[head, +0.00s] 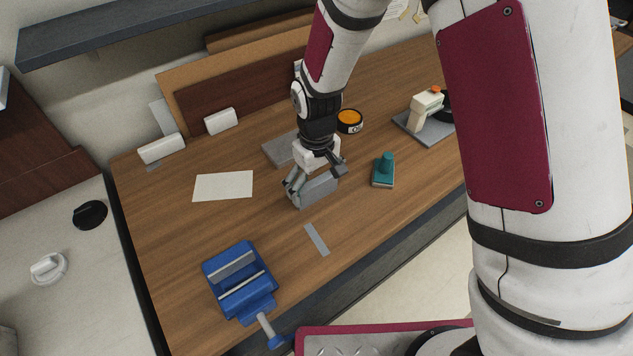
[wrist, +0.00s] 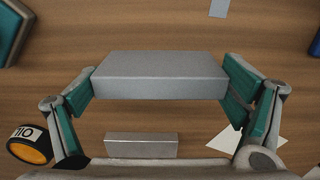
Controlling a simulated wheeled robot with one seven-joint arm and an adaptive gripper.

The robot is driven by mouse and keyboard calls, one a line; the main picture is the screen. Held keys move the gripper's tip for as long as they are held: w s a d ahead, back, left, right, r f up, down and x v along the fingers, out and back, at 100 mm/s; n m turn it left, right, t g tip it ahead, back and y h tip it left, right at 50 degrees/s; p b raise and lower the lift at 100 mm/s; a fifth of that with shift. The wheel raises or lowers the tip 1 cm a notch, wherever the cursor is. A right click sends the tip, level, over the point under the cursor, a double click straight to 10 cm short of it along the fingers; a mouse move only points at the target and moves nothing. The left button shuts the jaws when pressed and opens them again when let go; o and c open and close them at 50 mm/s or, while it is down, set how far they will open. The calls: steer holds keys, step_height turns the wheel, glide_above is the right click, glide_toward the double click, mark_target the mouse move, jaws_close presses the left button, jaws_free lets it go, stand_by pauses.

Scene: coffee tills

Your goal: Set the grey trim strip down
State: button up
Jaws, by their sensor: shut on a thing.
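My gripper (head: 316,182) is shut on the grey trim strip (head: 318,189), which looks like a thick grey bar. In the wrist view the strip (wrist: 160,76) lies crosswise between the two teal-padded fingers of my gripper (wrist: 160,88), gripped at its ends. In the head view it is near the middle of the wooden bench (head: 190,230). It looks held above the bench top, but I cannot tell the exact gap.
A thin flat grey piece (head: 317,239) lies in front of my gripper. A blue vise (head: 240,282) stands front left, white paper (head: 222,186) left, a teal-handled block (head: 384,171) right. Behind are a grey slab (head: 279,150) and an orange-topped tin (head: 350,121).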

mark_target(317, 181)
steer(key=shift+f, duration=0.15)
steer(key=o, duration=0.9)
steer(key=shift+o, duration=0.2)
step_height(317, 181, up, 12)
steer(key=b, duration=0.1)
steer(key=shift+r, duration=0.2)
steer(key=s+d+r+m+t, duration=0.5)
steer(key=s+d+r+m, duration=0.1)
steer(key=s+d+r, duration=1.1)
steer(key=shift+s+d+r+m, duration=0.15)
steer(key=shift+s+d+m, duration=0.3)
steer(key=shift+d, duration=0.2)
